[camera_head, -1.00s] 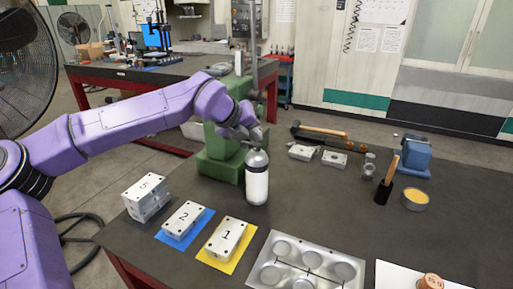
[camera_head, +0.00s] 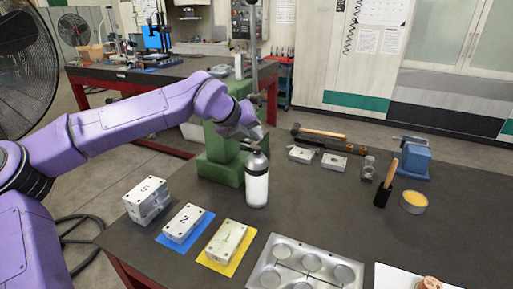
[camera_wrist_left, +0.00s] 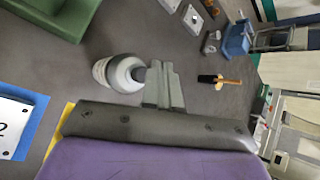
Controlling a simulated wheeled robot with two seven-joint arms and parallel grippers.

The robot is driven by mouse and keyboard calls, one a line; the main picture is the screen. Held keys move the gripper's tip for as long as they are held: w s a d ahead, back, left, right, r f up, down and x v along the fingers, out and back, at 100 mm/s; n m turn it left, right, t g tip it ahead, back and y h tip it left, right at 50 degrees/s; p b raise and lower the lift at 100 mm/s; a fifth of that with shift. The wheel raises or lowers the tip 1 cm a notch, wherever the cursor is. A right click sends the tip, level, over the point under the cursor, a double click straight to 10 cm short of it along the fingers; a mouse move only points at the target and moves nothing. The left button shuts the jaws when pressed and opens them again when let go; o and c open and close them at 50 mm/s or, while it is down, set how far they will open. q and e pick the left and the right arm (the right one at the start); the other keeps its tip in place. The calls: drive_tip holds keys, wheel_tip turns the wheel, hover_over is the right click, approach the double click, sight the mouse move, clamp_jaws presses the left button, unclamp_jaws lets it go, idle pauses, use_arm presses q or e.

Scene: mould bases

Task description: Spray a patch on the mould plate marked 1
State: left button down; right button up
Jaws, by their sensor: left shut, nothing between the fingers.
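A white spray bottle with a grey top (camera_head: 257,185) stands upright on the dark table, and it also shows in the left wrist view (camera_wrist_left: 118,73). My left gripper (camera_head: 256,133) is shut and empty, just above and behind the bottle top. In the left wrist view its fingers (camera_wrist_left: 164,88) are together beside the bottle top; I cannot tell if they touch it. The mould plate marked 1 (camera_head: 228,240) lies on a yellow mat (camera_head: 213,266), nearer than the bottle. No patch on it is clear to see. My right gripper is not in view.
Plate 2 (camera_head: 184,222) lies on a blue mat (camera_head: 168,241), left of plate 1. A stack marked 5 (camera_head: 148,200) stands further left. A metal mould tray (camera_head: 262,278) lies front centre. A green machine (camera_head: 220,172) stands behind the bottle.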

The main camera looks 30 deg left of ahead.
sight(254, 149)
use_arm(q)
wheel_tip(254, 149, up, 6)
drive_tip(key=p, duration=0.4)
idle(2.6)
